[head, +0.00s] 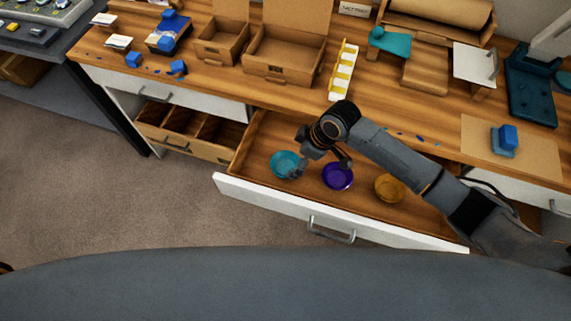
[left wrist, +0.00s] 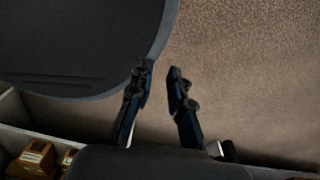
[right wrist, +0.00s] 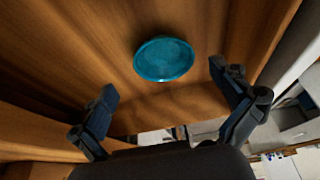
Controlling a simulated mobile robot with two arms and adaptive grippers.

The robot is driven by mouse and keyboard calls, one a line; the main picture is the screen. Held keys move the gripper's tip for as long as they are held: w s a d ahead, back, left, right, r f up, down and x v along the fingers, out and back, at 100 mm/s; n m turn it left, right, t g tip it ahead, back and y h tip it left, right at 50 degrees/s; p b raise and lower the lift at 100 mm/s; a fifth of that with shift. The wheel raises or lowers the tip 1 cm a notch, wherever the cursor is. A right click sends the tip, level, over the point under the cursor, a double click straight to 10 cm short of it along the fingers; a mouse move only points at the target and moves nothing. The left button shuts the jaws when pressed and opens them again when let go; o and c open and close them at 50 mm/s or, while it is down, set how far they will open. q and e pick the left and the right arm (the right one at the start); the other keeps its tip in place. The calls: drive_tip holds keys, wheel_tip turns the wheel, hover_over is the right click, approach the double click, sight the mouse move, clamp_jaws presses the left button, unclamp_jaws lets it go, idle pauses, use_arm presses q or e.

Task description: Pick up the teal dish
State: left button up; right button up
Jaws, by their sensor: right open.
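The teal dish (head: 284,163) is a shallow round bowl in the open wooden drawer, at the left of three dishes. In the right wrist view the teal dish (right wrist: 164,59) lies on the wood, empty, just beyond and between the fingertips. My right gripper (head: 318,167) is over the drawer, beside and partly over the teal dish. It is open and empty, and the right wrist view shows its fingers (right wrist: 163,80) spread wide. My left gripper (left wrist: 158,72) shows only in the left wrist view, fingers apart with nothing between them, above the carpet.
A purple dish (head: 337,176) and an amber dish (head: 389,188) sit to the right in the same drawer. The drawer's white front (head: 270,204) faces me. A divided drawer (head: 190,133) stands open to the left. The workbench (head: 215,82) above holds cardboard boxes (head: 284,55).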

sight(284, 166)
drive_tip(key=x, duration=0.5)
drive_tip(key=shift+a, duration=0.45)
drive_tip(key=c, duration=1.2)
drive_tip(key=shift+o, duration=0.2)
